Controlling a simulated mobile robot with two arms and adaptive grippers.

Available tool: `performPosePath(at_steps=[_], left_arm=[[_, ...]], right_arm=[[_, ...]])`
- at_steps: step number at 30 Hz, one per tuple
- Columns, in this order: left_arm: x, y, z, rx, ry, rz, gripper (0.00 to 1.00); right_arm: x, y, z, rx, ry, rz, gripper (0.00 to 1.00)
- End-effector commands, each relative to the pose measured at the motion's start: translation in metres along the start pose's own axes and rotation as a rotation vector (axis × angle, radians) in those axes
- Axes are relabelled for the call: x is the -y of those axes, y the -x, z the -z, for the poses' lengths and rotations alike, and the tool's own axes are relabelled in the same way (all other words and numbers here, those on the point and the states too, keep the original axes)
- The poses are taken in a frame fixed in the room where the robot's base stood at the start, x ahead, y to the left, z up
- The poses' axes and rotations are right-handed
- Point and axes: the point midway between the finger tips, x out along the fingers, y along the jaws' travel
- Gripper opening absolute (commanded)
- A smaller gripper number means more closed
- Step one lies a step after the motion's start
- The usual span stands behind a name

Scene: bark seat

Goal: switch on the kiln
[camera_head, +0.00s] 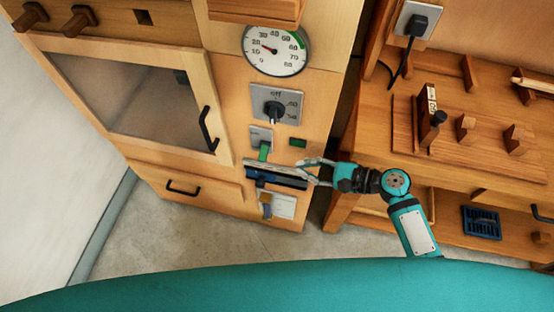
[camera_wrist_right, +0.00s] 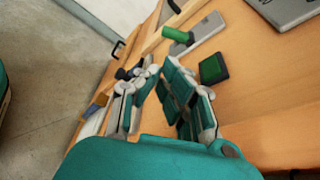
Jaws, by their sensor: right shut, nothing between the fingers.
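The kiln is a tall wooden cabinet (camera_head: 225,75) with a glass-fronted door (camera_head: 135,95). Its front carries a grey switch plate (camera_head: 258,133) with a green lever (camera_head: 264,151), which sticks out and hangs toward the lower edge in the head view. In the right wrist view the green lever (camera_wrist_right: 178,35) is just beyond my fingertips. A dark green square (camera_head: 298,142) sits right of the switch; it looks unlit. My right gripper (camera_head: 304,170) is shut and empty, below and right of the lever, apart from it. It also shows in the wrist view (camera_wrist_right: 158,68). My left gripper is out of view.
A round gauge (camera_head: 276,50) and a black knob (camera_head: 274,108) marked "off" are above the switch. A dark blue bar (camera_head: 276,179) and a pale tag (camera_head: 281,205) are below. A wooden workbench (camera_head: 470,150) stands right. Grey floor (camera_head: 240,238) is clear in front.

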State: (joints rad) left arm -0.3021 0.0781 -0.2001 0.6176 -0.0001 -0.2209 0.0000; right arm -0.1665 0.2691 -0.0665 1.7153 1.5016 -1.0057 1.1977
Motion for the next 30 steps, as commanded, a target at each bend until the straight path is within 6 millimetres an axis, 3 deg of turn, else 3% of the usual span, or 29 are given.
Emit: performPosePath(at_steps=[5,12,18,30], left_arm=[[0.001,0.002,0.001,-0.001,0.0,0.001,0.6],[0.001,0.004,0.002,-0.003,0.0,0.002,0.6],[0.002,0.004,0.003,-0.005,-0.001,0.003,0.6],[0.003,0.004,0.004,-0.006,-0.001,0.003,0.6]], right_arm=[[0.001,-0.019,-0.001,0.002,0.0,0.001,0.0],[0.001,-0.063,-0.001,0.002,-0.001,0.001,0.0],[0.0,-0.09,0.0,-0.001,0.0,0.001,0.0],[0.0,-0.099,0.001,-0.002,0.001,0.0,0.0]])
